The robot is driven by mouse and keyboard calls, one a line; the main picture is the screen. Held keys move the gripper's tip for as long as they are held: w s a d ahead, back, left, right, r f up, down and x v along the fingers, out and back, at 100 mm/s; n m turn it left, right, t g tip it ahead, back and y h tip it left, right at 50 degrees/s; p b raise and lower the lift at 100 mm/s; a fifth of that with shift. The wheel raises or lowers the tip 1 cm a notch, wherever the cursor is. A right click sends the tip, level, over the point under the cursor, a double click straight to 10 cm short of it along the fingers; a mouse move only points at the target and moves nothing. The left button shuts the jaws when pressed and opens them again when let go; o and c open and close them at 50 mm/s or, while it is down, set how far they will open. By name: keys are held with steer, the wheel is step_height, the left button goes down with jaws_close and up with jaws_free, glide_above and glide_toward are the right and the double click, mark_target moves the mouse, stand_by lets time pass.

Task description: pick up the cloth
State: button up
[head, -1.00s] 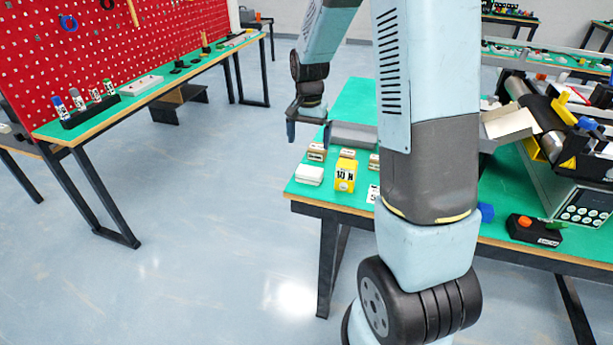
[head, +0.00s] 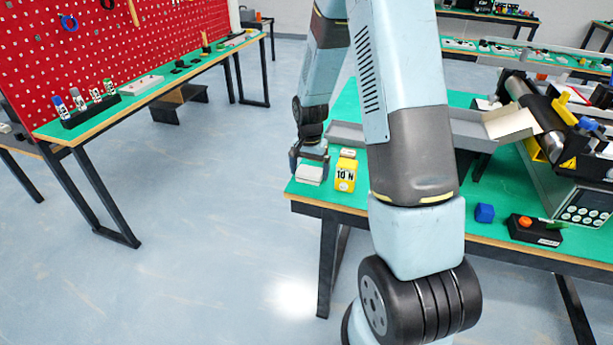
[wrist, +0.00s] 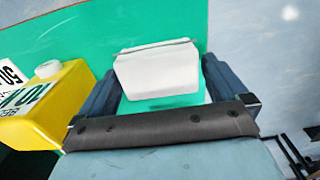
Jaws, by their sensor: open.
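The cloth (head: 309,174) is a small white folded pad at the near left corner of the green table. It also shows in the wrist view (wrist: 155,72), lying flat between my fingers. My gripper (head: 309,163) is open and low over the cloth, one finger on each side of it. Whether the fingertips touch the table cannot be told.
A yellow weight block (head: 345,175) stands close to the right of my gripper. The table edge (head: 318,205) is just in front. A grey chute (head: 472,128) lies behind, and a blue cube (head: 484,213) and a button box (head: 535,231) are farther right.

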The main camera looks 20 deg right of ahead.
mark_target(310, 170)
steer(key=shift+f, duration=0.4)
steer(key=c, duration=0.7)
steer(key=shift+r, duration=0.15)
step_height(310, 170, up, 18)
steer(key=shift+f, duration=0.1)
